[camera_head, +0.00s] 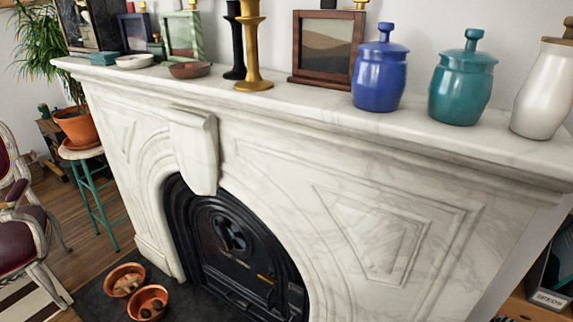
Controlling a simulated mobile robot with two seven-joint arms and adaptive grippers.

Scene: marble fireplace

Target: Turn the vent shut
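The vent (231,235) is a round dark fitting on the upper part of the black fireplace door (258,262). The door sits inside the arched opening of the white marble fireplace (270,150). The vent's slots look dark, but it is too small to tell how far they are open. A small brass-coloured piece shows on the door to the lower right of the vent. Neither of my grippers is in view, and nothing touches the vent.
The mantel shelf (310,103) juts out above the door, holding blue (380,75), teal (461,85) and white jars (545,90), candlesticks (252,50) and frames. Copper bowls (149,302) stand on the dark hearth at lower left. A plant on a stool (92,195) and a chair stand left.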

